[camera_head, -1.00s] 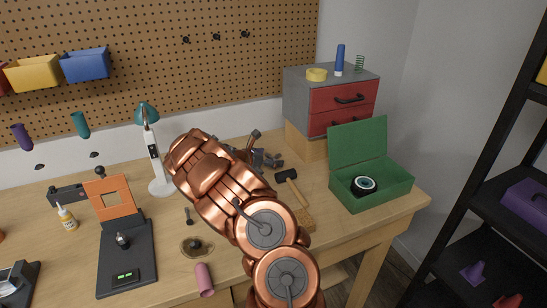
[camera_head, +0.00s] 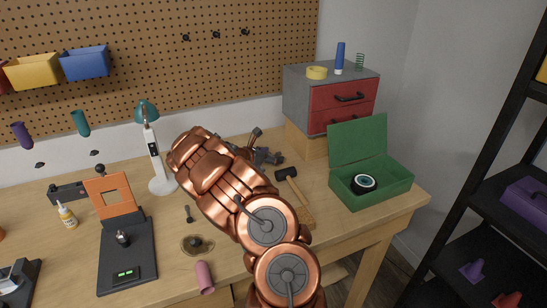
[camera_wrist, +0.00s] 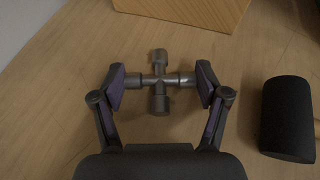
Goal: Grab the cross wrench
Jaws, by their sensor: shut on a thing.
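The cross wrench (camera_wrist: 159,97) is a small grey metal cross with thick round ends, seen in the wrist view over the wooden table. My gripper (camera_wrist: 160,82) is shut on it, with one purple-padded finger on each side, at the ends of its sideways bar. The other bar points toward and away from the gripper. I cannot tell whether the wrench touches the table. In the head view my copper arm reaches over the bench and hides much of this area. Dark parts (camera_head: 265,157) show just past the arm, not clear enough to name.
A black cylinder (camera_wrist: 288,118) is close on the right in the wrist view, and a wooden block (camera_wrist: 190,10) is ahead. In the head view a hammer (camera_head: 287,175), an open green box (camera_head: 372,193) with a wheel, a drawer unit (camera_head: 335,100) and a lamp (camera_head: 152,150) stand around.

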